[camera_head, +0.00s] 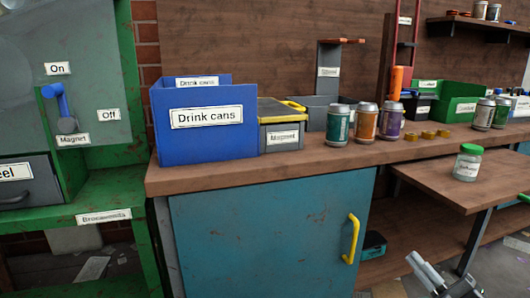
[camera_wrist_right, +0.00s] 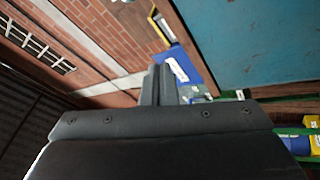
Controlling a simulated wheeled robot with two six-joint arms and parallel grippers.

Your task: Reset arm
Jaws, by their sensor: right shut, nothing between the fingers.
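My right gripper (camera_head: 420,267) shows at the bottom right of the head view, low in front of the workbench and right of the yellow handle (camera_head: 350,238). It points up and to the left. In the right wrist view its fingers (camera_wrist_right: 158,84) are together with nothing held between them. It appears apart from the bench and cabinet. The rest of the right arm is cut off by the picture's edge. My left gripper does not show in either view.
A lower wooden table (camera_head: 432,185) holds a jar (camera_head: 467,163). Green machinery (camera_head: 113,185) stands left. Open floor shows around my right gripper.

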